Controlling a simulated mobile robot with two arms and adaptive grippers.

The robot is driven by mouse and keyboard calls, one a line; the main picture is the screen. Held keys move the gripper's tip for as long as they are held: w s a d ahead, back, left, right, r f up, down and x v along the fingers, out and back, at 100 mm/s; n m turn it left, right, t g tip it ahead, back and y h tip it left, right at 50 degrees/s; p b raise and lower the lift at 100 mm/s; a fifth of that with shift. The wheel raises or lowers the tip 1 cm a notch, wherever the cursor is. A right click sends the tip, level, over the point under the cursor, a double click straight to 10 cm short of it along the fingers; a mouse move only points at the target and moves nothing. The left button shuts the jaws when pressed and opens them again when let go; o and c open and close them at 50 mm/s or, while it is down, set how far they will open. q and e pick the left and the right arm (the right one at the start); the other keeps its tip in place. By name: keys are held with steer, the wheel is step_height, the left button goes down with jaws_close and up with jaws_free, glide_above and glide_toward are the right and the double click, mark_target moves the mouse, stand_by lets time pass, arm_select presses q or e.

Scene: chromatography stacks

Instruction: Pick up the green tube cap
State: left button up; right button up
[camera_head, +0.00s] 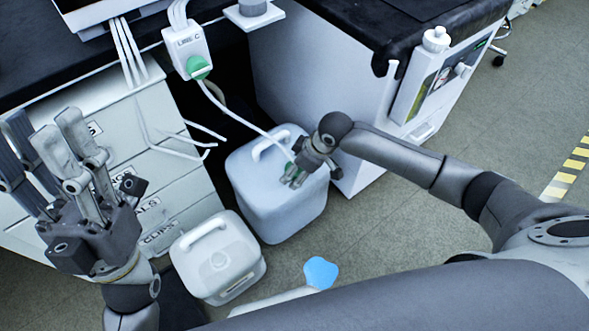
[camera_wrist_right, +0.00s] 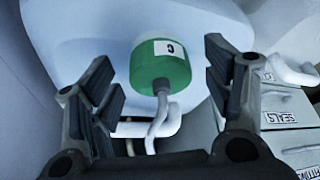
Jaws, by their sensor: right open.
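The green tube cap (camera_wrist_right: 160,70) has a white label marked C and a grey-white tube coming out of it. It sits on the large pale container (camera_head: 262,205), where only a little green (camera_head: 290,168) shows in the head view. My right gripper (camera_head: 292,180) is at the container's top, beside the cap. In the right wrist view my right gripper (camera_wrist_right: 158,72) is open, with a finger on each side of the cap and visible gaps. My left gripper (camera_head: 45,145) is raised at the left, open and empty, away from the cap.
A white box marked LINE C (camera_head: 187,48) with a green piece (camera_head: 198,67) hangs above; its tube runs to the container. A smaller white canister (camera_head: 218,260) stands in front. Drawers (camera_head: 150,160) flank the left, a white cabinet (camera_head: 300,90) the right.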

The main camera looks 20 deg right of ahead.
steer(key=shift+c, duration=0.2)
steer(key=c, duration=1.1)
steer(key=shift+r, duration=0.1)
